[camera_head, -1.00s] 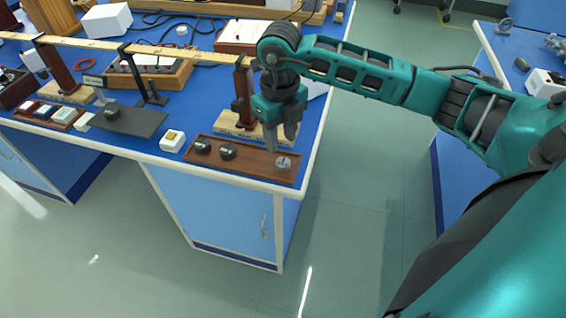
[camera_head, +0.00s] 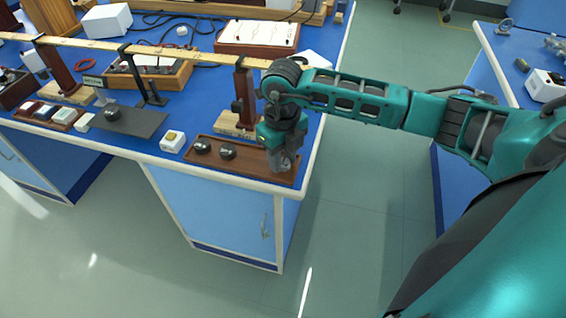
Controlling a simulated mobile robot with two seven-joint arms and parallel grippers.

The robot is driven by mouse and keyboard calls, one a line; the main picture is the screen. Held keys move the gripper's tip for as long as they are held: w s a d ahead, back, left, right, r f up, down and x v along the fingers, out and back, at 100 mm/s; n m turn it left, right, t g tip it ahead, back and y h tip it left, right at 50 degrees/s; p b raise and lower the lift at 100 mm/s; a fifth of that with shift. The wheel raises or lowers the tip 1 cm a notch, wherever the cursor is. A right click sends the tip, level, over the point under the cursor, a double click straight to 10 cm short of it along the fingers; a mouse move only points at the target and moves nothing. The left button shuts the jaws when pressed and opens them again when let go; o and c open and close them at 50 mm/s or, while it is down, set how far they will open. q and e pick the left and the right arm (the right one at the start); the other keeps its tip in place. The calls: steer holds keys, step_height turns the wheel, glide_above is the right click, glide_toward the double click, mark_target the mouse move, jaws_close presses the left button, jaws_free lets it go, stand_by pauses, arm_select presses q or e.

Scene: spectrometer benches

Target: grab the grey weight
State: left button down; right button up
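A brown wooden tray (camera_head: 245,173) lies near the front right corner of the blue bench. Two dark round weights, one at the left (camera_head: 202,146) and one beside it (camera_head: 228,151), sit in it. My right gripper (camera_head: 282,162) points down at the tray's right end, where the grey weight was seen earlier. The gripper's fingers now cover that spot, so the grey weight is mostly hidden. I cannot tell whether the fingers are open around it or shut on it. My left gripper is not in view.
A wooden post (camera_head: 242,95) on a block stands just behind the tray, under a long horizontal beam (camera_head: 185,54). A small white box (camera_head: 172,141) and a dark plate (camera_head: 135,121) are to the left. The bench's edge is close in front of the tray.

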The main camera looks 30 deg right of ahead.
steer(key=c, duration=0.3)
steer(key=shift+r, duration=0.1)
steer(key=shift+c, duration=0.2)
